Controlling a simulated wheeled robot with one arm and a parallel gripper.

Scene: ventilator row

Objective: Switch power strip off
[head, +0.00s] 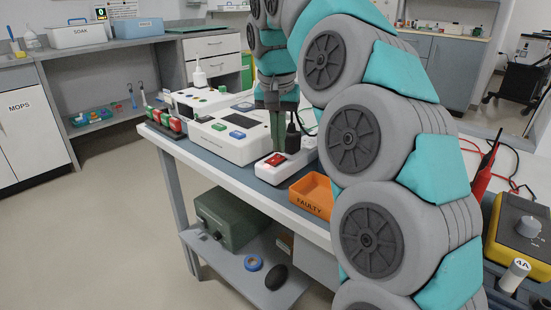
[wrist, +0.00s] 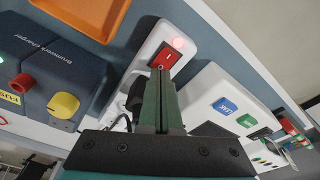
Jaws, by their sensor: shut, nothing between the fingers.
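The power strip (head: 275,172) is a white bar on the bench with a red rocker switch (head: 276,160) near its front end. In the wrist view the power strip (wrist: 192,28) shows the red switch (wrist: 166,56) and a glowing reddish lamp beyond it. My gripper (head: 278,148) points down over the power strip, its green fingers shut and empty. In the wrist view the fingertips of my gripper (wrist: 161,72) overlap the near edge of the switch. I cannot tell whether they touch it. A black plug at the strip's rear is partly hidden by the fingers.
A white ventilator unit (head: 228,143) with blue and green buttons stands left of the strip. An orange FAULTY tray (head: 312,205) lies to its right. A dark charger box (wrist: 52,75) with red and yellow knobs is close by in the wrist view. A yellow meter (head: 515,235) stands far right.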

